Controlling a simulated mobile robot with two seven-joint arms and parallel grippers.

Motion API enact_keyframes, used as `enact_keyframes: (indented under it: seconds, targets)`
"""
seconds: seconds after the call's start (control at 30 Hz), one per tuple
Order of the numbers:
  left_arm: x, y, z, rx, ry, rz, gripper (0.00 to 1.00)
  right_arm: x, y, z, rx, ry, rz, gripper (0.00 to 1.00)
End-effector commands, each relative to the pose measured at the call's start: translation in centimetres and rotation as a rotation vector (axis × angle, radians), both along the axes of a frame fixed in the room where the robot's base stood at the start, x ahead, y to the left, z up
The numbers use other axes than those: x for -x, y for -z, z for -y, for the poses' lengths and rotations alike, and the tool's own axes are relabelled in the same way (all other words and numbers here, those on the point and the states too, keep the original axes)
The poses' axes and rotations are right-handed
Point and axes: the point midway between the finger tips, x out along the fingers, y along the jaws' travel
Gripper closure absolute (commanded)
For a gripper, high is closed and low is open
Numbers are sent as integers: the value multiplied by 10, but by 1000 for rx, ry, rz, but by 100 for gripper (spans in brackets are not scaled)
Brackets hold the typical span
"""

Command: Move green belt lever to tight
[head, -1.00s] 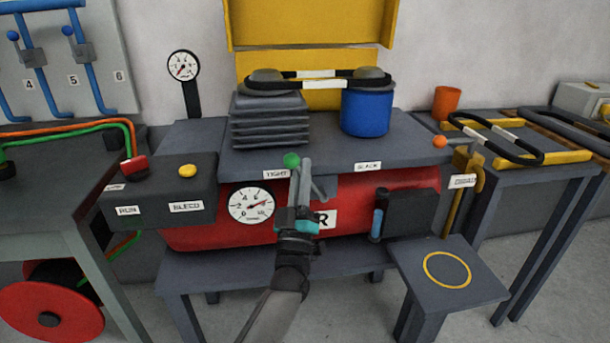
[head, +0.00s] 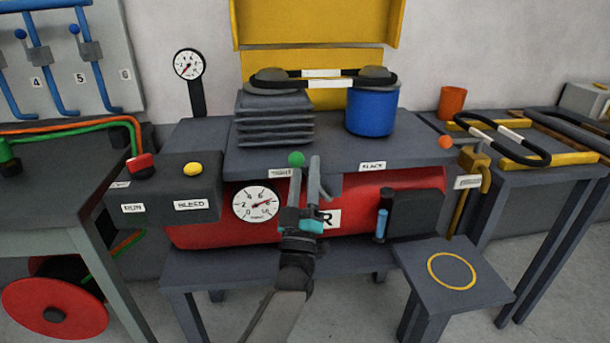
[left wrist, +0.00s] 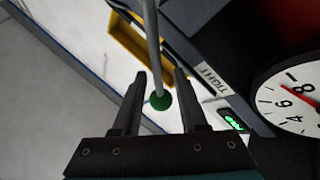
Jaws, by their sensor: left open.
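The green lever knob (head: 296,158) is at the bench's front edge, just above the TIGHT label (head: 281,173). The SLACK label (head: 373,166) is farther right. My left gripper (head: 306,163) is open, pointing up at the edge beside the knob. In the left wrist view the green knob (left wrist: 160,101) appears between the two open fingers (left wrist: 158,82), with its grey rod (left wrist: 152,40) running away past the tips. I cannot tell whether a finger touches it. The black belt (head: 325,85) spans the two pulleys. My right gripper is not in view.
The red tank (head: 400,185) and its dial gauge (head: 255,204) lie close behind and beside my left gripper. The control box (head: 150,190) is to the left. An orange knob (head: 445,142) is at the bench's right end. A small stool (head: 480,293) stands at front right.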

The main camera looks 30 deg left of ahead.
Motion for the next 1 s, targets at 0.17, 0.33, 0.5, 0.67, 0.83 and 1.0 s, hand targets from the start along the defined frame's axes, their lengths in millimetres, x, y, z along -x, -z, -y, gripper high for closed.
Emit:
enact_keyframes:
  seconds: [0.17,0.33,0.5,0.67,0.83,1.0]
  targets:
    - [8,7,3,0,1,-4,58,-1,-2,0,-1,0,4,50]
    - [32,26,11,1,1,-6,58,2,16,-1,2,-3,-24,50]
    - [64,51,22,1,0,-7,58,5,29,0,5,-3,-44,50]
    - [90,72,31,0,0,-5,58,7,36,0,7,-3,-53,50]
    - [108,86,37,1,0,-1,58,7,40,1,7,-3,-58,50]
    - [115,91,40,1,1,0,58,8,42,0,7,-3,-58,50]
